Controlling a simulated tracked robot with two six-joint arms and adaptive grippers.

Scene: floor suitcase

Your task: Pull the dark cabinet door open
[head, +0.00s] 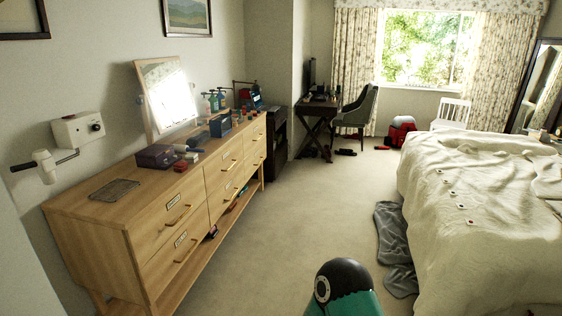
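A dark cabinet (278,146) stands against the left wall, just past the far end of the light wooden dresser. It is small and far off in the head view, and the dresser partly hides it. I cannot make out its door or a handle, nor whether the door is open or shut. Neither of my grippers is in view.
The wooden dresser (155,235) runs along the left wall. A bed (490,215) fills the right, with a grey cloth (393,240) on the floor beside it. The carpet (300,215) between is mostly clear. A desk (318,108) and chair (358,112) stand beyond.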

